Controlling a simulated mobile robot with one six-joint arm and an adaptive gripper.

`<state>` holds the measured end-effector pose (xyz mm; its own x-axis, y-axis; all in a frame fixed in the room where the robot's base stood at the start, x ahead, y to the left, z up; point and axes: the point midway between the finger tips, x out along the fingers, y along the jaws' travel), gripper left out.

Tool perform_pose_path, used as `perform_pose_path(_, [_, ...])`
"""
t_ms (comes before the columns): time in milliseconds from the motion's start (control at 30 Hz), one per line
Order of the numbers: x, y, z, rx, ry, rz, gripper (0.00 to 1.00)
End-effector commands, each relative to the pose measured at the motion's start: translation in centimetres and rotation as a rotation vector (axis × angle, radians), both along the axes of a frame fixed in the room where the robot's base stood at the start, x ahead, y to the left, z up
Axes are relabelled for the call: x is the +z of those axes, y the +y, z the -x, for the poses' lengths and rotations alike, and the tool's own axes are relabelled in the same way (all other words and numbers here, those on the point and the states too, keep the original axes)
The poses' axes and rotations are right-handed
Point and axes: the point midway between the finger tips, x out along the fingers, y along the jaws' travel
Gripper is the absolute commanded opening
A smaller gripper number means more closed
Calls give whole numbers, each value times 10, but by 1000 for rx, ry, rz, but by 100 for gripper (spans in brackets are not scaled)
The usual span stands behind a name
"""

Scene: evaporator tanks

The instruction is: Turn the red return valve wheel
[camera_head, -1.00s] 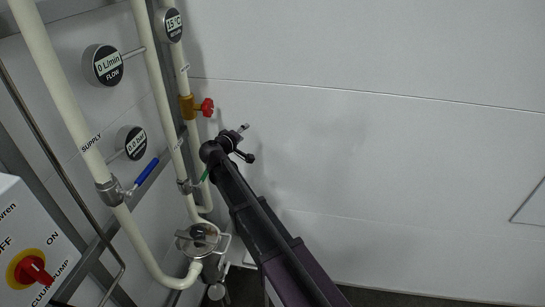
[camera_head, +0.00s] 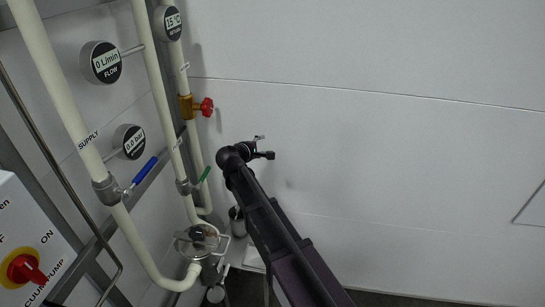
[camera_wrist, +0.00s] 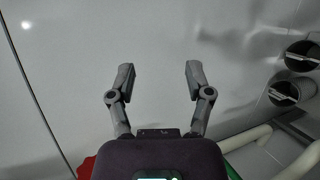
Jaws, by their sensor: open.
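The red return valve wheel (camera_head: 207,107) sits on a brass valve body (camera_head: 187,107) on the cream pipe at upper left in the head view. In the wrist view a red patch (camera_wrist: 86,168), likely the wheel, shows at the bottom edge, mostly hidden by my gripper's body. My gripper (camera_head: 267,147) is to the right of and below the wheel in the head view, apart from it. In the wrist view my gripper (camera_wrist: 157,75) has its two fingers spread with nothing between them, facing the pale wall.
Cream pipes with round gauges, such as the flow gauge (camera_head: 104,62), stand at left. A blue-handled valve (camera_head: 144,171) and a green-handled valve (camera_head: 203,175) are on lower pipe parts. A control box (camera_head: 30,250) is at lower left. The wall at right is bare.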

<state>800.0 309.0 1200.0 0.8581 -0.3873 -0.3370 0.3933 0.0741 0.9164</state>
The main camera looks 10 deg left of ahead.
Motion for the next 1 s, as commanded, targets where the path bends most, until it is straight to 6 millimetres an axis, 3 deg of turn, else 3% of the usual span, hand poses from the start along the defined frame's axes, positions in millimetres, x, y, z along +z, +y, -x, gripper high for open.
perform_pose_path(500, [-21, -32, 11, 62, 182, 231, 66])
perform_pose_path(1000, [-26, -42, 14, 88, 244, 305, 66])
